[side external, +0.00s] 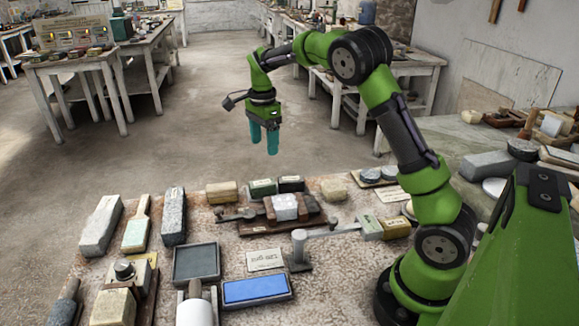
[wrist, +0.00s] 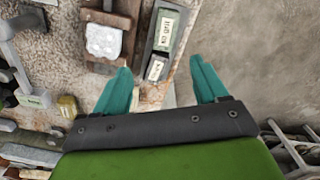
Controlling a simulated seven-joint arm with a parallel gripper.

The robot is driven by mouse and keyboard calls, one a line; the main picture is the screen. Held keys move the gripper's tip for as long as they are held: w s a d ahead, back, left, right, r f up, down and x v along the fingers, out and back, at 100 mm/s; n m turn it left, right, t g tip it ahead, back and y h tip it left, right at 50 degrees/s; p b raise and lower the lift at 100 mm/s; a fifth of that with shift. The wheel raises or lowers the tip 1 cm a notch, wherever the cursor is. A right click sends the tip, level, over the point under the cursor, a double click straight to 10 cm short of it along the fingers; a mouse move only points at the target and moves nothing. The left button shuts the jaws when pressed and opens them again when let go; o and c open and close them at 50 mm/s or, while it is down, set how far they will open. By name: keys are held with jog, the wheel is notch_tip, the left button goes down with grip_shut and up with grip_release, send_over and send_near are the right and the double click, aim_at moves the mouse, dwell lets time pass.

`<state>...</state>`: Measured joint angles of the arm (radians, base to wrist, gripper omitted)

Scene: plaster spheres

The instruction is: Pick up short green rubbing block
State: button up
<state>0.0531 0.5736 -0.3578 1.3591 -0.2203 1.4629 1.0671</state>
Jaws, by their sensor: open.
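A small dark-green block (side external: 262,188) with a pale label lies at the far edge of the speckled work table, beside a similar black block (side external: 291,184). In the wrist view the green block (wrist: 166,27) appears ahead of the fingers, and the black one (wrist: 155,68) shows between the fingertips in the picture. My gripper (side external: 265,153) hangs with teal fingers pointing down, well above and beyond the table's far edge. The wrist view shows my gripper (wrist: 160,65) open, with nothing held between its fingers.
A clamp with a white block (side external: 286,207) stands just in front of the green block. A tan block (side external: 221,192) lies to its left and a cream stone (side external: 333,190) to the right. Bare floor (side external: 200,130) lies beyond the edge.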

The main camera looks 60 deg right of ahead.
jog(key=w+r+m, duration=0.1)
jog(key=r+m, duration=0.1)
jog(key=m, duration=0.2)
send_near(262, 182)
notch_tip(262, 182, down, 5)
jog(key=shift+s+d+f, duration=0.15)
jog(key=shift+w+f, duration=0.1)
jog(key=shift+f, duration=1.2)
jog(key=shift+w+f, duration=0.15)
jog(key=shift+f, duration=1.15)
jog(key=c, duration=1.2)
notch_tip(262, 182, up, 10)
jog(key=shift+r, duration=0.1)
jog(key=o, duration=0.6)
jog(key=c, duration=0.6)
